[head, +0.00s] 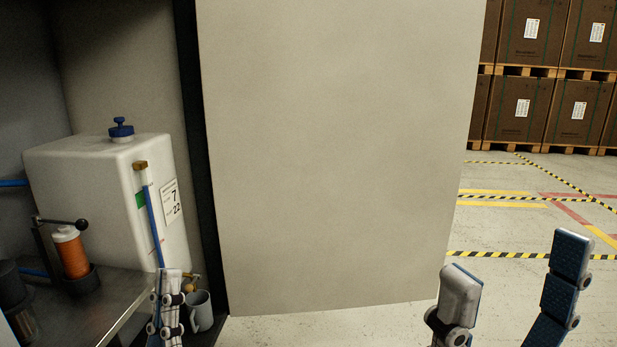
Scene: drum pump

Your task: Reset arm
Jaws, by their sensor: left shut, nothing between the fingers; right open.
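My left gripper (167,300) shows at the lower left, in front of the metal shelf and the grey mug. Its fingers are together and hold nothing. My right gripper (515,285) is at the lower right, its two fingers wide apart and empty, with only floor behind it. Neither gripper is seen touching anything. The lower parts of both arms are outside the picture.
A large beige panel (340,150) fills the middle. At left, a white tank (95,190) with a blue cap, an orange bottle (72,255) and a grey mug (199,310) stand by a metal shelf (110,305). Stacked boxes (530,110) are far right, beyond open floor.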

